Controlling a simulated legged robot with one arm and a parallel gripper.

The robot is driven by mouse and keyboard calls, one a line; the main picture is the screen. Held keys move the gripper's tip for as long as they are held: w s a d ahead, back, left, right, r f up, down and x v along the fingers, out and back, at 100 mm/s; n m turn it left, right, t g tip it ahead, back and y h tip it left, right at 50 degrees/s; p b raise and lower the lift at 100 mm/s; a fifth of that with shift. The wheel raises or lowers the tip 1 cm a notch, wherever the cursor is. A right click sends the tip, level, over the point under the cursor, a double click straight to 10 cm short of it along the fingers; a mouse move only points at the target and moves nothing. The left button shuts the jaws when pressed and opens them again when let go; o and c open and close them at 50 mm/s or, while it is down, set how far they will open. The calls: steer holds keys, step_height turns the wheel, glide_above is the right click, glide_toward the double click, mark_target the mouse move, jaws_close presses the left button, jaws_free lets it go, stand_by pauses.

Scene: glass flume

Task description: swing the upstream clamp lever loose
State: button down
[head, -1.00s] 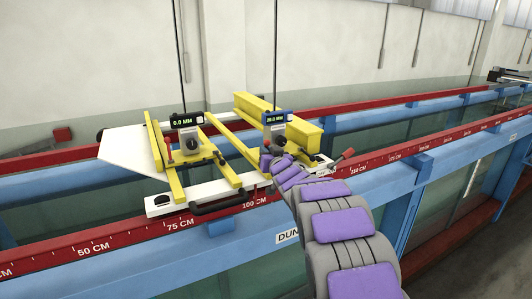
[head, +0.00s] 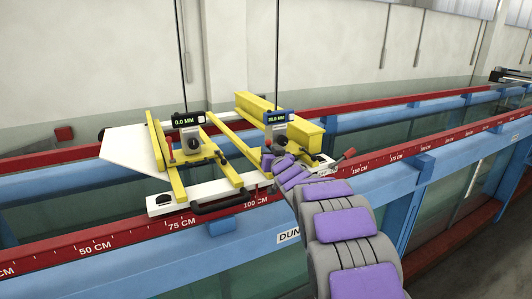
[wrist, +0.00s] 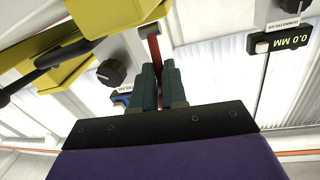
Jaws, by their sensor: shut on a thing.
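The upstream clamp lever is a slim red bar (wrist: 154,48), its tip showing between my fingertips in the wrist view. My gripper (wrist: 159,72) has teal fingers shut on it. A black knob (wrist: 111,72) sits to its left, with a partly hidden label below. In the head view my gripper (head: 267,158) is at the right-hand gauge (head: 277,119), which has a blue-framed display. There my gripper and arm hide the lever. A similar red lever (head: 171,152) stands upright by the left gauge (head: 188,122), which reads 0.0 MM.
Yellow beams (head: 290,120) and a white carriage bar (head: 163,204) with a black handle (head: 222,206) surround the gauges. Red scaled rails (head: 120,238) run along the blue-framed glass flume.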

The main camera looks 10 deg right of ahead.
steer(key=shift+d, duration=0.15)
steer(key=c, duration=0.9)
jaws_free()
steer(key=shift+d, duration=0.3)
steer(key=shift+c, duration=0.2)
steer(key=shift+a, duration=0.2)
steer(key=shift+s+a, duration=0.1)
steer(key=shift+s, duration=0.5)
steer(key=s+d+b, duration=0.2)
steer(key=s+d, duration=0.1)
steer(key=s, duration=1.2)
steer(key=shift+s+d+b, duration=0.2)
steer(key=shift+s+b, duration=0.2)
steer(key=shift+c, duration=0.5)
